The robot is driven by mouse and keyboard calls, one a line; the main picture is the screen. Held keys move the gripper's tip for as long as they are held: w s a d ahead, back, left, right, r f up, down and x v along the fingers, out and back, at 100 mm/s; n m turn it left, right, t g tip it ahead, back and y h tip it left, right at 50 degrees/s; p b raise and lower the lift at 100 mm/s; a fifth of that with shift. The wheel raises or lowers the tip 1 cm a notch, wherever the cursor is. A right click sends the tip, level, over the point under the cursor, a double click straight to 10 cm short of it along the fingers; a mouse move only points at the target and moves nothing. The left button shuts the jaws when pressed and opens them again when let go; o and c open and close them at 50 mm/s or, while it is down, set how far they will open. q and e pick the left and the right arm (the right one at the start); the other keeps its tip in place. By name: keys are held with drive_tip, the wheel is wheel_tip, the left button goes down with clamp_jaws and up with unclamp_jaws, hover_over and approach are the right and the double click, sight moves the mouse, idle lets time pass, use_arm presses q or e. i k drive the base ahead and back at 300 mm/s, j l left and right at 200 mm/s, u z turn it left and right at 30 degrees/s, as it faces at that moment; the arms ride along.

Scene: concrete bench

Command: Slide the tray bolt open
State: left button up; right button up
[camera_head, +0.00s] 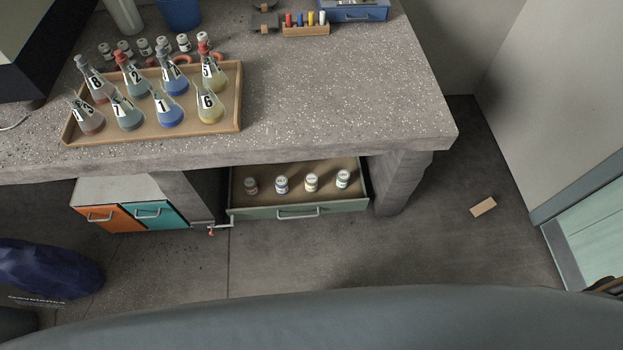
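A shallow tray (298,213) with a pale green front and a metal handle sits under the bench, and its inside shows from above. Several small white-capped, labelled jars (282,184) stand in it in a row. At the left end of its front is a small metal bolt (222,226) with a reddish knob (211,232) hanging at its left end. The bolt is too small to tell how far it is engaged. Neither of my grippers can be made out in this view.
The concrete bench (330,95) overhangs the tray, with a thick leg (397,182) to its right. Orange (108,222) and teal (155,217) drawers stand left. A wooden tray (150,138) of numbered flasks is on top.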

sight(212, 232)
drive_tip(key=u, duration=1)
